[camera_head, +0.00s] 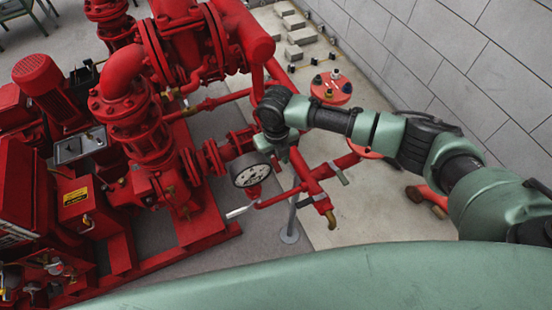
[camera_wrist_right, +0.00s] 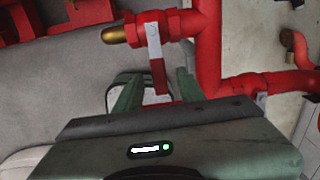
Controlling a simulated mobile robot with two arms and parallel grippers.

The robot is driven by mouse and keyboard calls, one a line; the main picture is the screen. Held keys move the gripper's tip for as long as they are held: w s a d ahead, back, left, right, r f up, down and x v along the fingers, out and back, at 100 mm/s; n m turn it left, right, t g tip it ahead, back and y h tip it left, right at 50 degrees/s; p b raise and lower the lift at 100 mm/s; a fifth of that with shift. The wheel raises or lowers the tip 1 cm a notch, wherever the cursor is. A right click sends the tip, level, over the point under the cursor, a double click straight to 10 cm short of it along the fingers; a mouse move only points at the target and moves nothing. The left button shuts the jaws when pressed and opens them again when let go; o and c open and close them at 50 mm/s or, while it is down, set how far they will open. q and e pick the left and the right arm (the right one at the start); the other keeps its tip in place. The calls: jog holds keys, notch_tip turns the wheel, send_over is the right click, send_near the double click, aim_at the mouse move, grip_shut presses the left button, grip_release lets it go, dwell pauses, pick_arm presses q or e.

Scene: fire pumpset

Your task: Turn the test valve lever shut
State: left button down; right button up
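My right gripper (camera_head: 284,156) is over the red test piping, just right of the round pressure gauge (camera_head: 250,170). In the right wrist view its two green fingers (camera_wrist_right: 156,92) stand apart. A lever with a grey plate and red grip (camera_wrist_right: 157,72) shows between them in the picture. I cannot tell whether it lies at fingertip depth; no finger visibly touches it. The lever sits on a red valve pipe with a brass end (camera_wrist_right: 114,35). In the head view the brass-ended pipe (camera_head: 331,220) points down, below and right of the gripper. My left gripper is out of view.
The red pump set (camera_head: 125,110) fills the left. A silver lever (camera_head: 240,211) sticks out below the gauge, and another grey lever (camera_head: 340,175) is at the right of the piping. A block wall (camera_head: 430,50) stands at the right.

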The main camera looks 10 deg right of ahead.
aim_at(276, 165)
jog(key=shift+w+r, duration=0.1)
jog(key=shift+r, duration=0.45)
notch_tip(276, 165, up, 7)
jog(key=b, duration=0.1)
jog(key=shift+f+b, duration=0.15)
jog(key=shift+b, duration=0.2)
